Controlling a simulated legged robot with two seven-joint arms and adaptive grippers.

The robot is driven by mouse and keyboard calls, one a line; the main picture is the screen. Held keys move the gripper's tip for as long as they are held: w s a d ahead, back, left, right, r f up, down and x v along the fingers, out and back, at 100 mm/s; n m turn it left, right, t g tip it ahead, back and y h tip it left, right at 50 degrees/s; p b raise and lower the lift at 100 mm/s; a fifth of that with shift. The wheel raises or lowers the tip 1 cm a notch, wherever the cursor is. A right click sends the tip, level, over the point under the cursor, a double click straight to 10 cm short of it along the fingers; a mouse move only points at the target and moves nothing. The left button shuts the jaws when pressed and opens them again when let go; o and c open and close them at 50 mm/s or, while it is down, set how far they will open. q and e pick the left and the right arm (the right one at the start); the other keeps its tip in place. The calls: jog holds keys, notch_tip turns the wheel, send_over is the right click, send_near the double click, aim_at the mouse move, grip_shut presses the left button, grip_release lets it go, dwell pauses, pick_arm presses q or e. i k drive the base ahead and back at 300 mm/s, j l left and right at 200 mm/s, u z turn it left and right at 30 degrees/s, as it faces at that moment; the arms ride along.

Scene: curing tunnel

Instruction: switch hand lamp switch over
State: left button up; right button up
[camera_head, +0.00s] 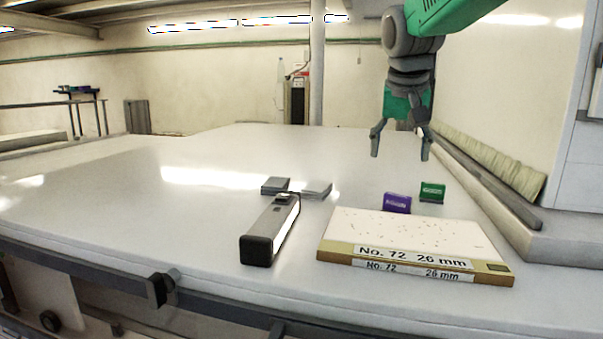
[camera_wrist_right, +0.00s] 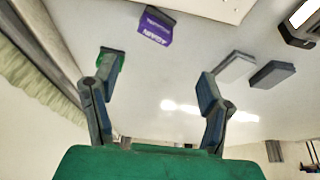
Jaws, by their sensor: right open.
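The hand lamp (camera_head: 270,228) is a dark, long box with a bright white strip along its right side. It lies on the white table, left of the middle of the head view. One end of it shows at the upper right of the right wrist view (camera_wrist_right: 298,30). I cannot make out its switch clearly. My right gripper (camera_head: 400,156) is open and empty above the far right part of the table, well beyond and to the right of the lamp. Its two fingers stand apart in the right wrist view (camera_wrist_right: 157,88). My left gripper is out of view.
A flat board labelled "No. 72 26 mm" (camera_head: 410,238) lies right of the lamp. Behind it stand a purple box (camera_head: 397,203) and a green box (camera_head: 432,192). Two grey blocks (camera_head: 275,186) (camera_head: 317,190) lie beyond the lamp. The table's left side is clear.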

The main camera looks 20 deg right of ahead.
aim_at(283, 197)
jog(key=k, duration=1.5)
